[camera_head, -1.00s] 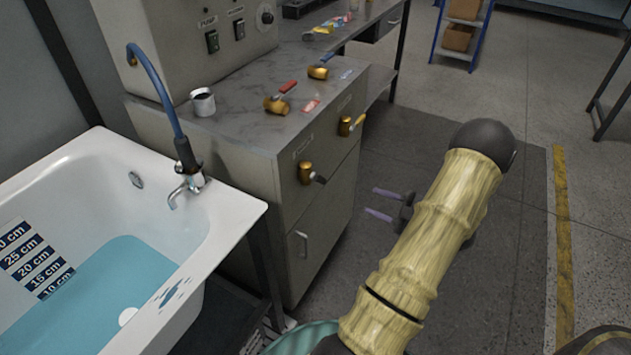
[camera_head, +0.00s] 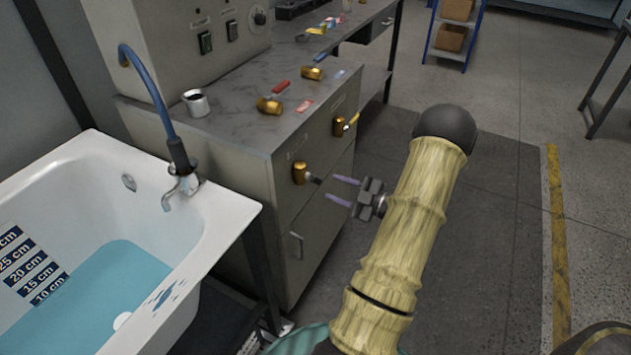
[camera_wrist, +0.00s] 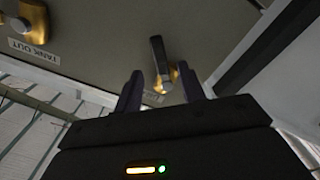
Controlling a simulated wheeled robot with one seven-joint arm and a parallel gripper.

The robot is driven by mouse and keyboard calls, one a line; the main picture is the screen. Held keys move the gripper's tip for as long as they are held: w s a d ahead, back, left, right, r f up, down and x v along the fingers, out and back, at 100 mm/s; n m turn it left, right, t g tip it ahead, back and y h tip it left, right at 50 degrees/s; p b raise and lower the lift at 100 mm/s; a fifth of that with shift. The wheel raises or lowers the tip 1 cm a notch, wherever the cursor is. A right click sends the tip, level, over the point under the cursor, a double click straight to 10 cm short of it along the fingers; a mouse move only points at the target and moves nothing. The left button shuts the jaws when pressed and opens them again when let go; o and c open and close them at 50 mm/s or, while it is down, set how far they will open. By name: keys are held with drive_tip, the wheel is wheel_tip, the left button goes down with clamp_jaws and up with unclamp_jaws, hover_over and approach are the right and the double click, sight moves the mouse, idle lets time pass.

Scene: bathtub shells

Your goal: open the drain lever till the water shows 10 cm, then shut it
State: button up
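In the head view the white tub (camera_head: 215,215) holds blue water (camera_head: 125,285). Its surface meets the depth scale near the 10 cm mark (camera_head: 47,291); the exact reading is hard to tell. A brass valve with a dark lever (camera_head: 300,173) is on the cabinet front. My gripper (camera_head: 343,189) is open and empty, its two purple fingers pointing at that valve, apparently short of it. In the wrist view the dark lever (camera_wrist: 158,60) appears between and beyond my fingertips (camera_wrist: 161,85). The label beside it is mostly hidden, so I cannot read it.
A blue hose (camera_head: 150,90) reaches the tap.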

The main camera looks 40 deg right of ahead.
sight(318, 181)
drive_tip(key=x, duration=0.7)
drive_tip(key=shift+w+b, duration=0.15)
drive_tip(key=shift+b, duration=0.15)
clamp_jaws()
